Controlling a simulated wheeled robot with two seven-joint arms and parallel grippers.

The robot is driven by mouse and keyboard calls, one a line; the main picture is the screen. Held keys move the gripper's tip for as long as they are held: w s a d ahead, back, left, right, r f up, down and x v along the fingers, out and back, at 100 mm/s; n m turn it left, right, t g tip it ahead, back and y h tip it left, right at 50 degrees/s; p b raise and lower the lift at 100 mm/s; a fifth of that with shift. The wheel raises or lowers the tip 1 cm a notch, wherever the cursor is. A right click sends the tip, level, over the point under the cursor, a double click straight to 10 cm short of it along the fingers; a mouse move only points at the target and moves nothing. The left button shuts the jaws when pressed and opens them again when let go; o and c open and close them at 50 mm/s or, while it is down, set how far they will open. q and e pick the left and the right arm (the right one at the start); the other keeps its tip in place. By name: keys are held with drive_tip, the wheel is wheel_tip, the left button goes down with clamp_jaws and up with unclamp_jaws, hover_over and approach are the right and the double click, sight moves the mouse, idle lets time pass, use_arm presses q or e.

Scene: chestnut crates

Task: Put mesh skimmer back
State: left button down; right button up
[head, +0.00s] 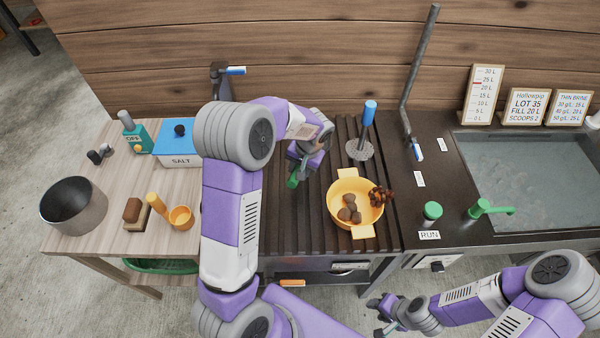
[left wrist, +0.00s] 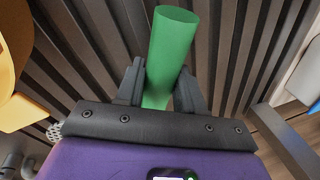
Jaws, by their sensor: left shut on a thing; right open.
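A round grey mesh piece (head: 360,150) with a blue upright handle (head: 369,112), which looks like the mesh skimmer, stands at the back of the dark slatted surface. My left gripper (head: 297,170) is over the slats, left of it and apart from it. It is shut on a green cylinder (head: 293,181), which shows between its fingers in the left wrist view (left wrist: 170,55). My right gripper (head: 382,316) is open and empty at the bottom, in front of the counter.
A yellow pan (head: 340,189) with brown lumps stands on the slats, with a dark cluster at its right rim. A sink (head: 530,180) with a green tap is at right.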

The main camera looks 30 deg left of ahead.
use_arm(q)
drive_tip(key=shift+d+x, duration=0.2)
drive_tip(key=shift+x, duration=0.85)
drive_tip(key=shift+r, duration=0.1)
drive_tip(key=c, duration=1.1)
unclamp_jaws()
drive_tip(key=o, duration=0.4)
drive_tip(key=p+v, duration=0.2)
drive_tip(key=v, duration=1)
drive_tip(key=shift+p, duration=0.3)
